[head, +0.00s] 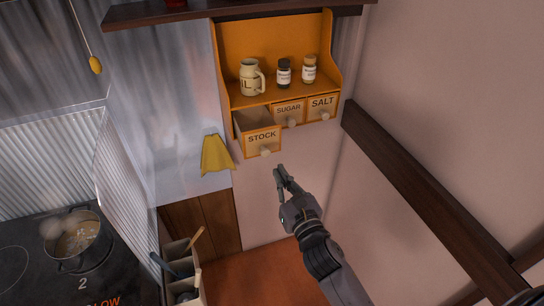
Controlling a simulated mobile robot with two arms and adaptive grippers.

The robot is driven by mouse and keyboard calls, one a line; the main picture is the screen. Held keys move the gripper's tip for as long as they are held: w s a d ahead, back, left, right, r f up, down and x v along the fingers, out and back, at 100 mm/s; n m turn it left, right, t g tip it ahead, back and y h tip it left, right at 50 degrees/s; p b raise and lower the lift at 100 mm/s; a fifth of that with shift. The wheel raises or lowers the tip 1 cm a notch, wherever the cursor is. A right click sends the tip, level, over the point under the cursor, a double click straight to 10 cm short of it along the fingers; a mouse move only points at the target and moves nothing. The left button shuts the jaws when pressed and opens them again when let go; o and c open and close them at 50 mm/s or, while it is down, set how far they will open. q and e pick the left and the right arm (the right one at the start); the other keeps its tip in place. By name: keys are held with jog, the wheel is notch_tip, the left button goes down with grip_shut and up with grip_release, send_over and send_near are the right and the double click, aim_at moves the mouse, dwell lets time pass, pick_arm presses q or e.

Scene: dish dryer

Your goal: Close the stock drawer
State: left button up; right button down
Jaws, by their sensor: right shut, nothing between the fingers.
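The stock drawer (263,143) is the left one of three small drawers in an orange wall rack (268,45). It is pulled out, and its open top shows. A round pale knob (265,153) sits on its front. The sugar drawer (289,109) and the salt drawer (322,103) to its right sit flush in the rack. My right gripper (280,169) is shut and empty, just below and to the right of the stock drawer, apart from it in the picture. My left gripper is not in view.
A beige jug (251,78) and two small jars (284,74) stand on the shelf above the drawers. A yellow cloth (216,155) hangs left of the stock drawer. A utensil holder (181,252) and a pot (78,242) on the hob are lower left. A dark beam (420,192) crosses the right wall.

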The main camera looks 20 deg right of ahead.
aim_at(269, 154)
jog(key=w, duration=0.1)
jog(key=w+p, duration=0.1)
jog(key=w, duration=0.2)
jog(key=shift+w+a+r, duration=0.15)
jog(key=shift+w+r, duration=0.1)
jog(key=shift+w+f, duration=0.1)
jog(key=shift+w, duration=0.5)
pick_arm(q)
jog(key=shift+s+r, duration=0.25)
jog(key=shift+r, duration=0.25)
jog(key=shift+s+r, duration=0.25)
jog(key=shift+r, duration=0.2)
pick_arm(e)
jog(key=w+b, duration=0.1)
jog(key=w, duration=0.4)
jog(key=w+b, duration=0.1)
jog(key=w, duration=0.4)
jog(key=shift+w+a+f+b, duration=0.1)
jog(key=shift+w+a+b, duration=0.1)
jog(key=shift+b, duration=0.2)
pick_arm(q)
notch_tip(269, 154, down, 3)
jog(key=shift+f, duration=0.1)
pick_arm(e)
jog(key=shift+r, duration=0.35)
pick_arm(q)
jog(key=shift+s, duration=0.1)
pick_arm(e)
jog(key=shift+s+d, duration=0.1)
jog(key=shift+d, duration=0.05)
